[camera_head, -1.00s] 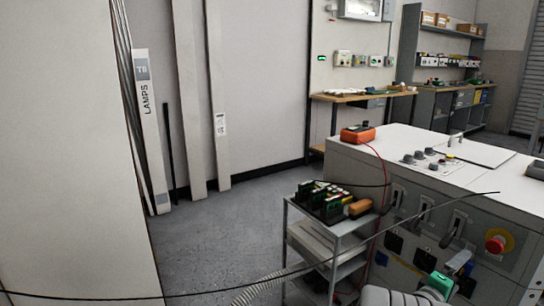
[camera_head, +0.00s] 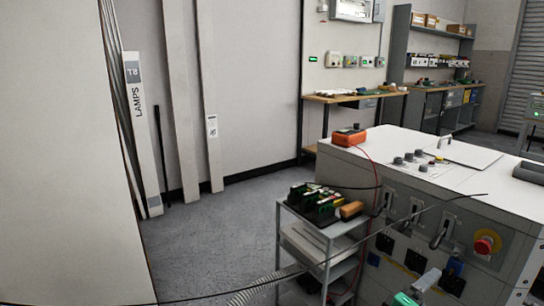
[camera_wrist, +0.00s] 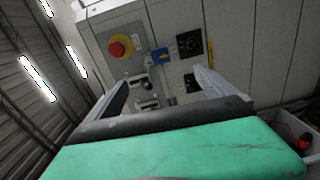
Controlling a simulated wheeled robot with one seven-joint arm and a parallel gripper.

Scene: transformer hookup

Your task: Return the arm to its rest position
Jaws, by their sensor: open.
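My gripper (camera_head: 426,282) is at the bottom edge of the head view, in front of the grey-white transformer cabinet (camera_head: 340,173); only its green and grey end shows. In the wrist view my gripper (camera_wrist: 162,84) has its two grey fingers spread apart with nothing held between them. Its green body fills the bottom. Beyond the fingers is the cabinet's front panel, with a red emergency button (camera_wrist: 120,46) on a yellow plate and a blue plug (camera_wrist: 160,55) at a dark socket. The fingers look apart from the panel.
A grey trolley (camera_head: 330,243) with several green and black parts stands left of the cabinet. An orange meter (camera_head: 349,137) with a red lead sits on the cabinet top. A dark cable (camera_head: 420,212) crosses the panel. Open floor (camera_head: 215,240) lies to the left.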

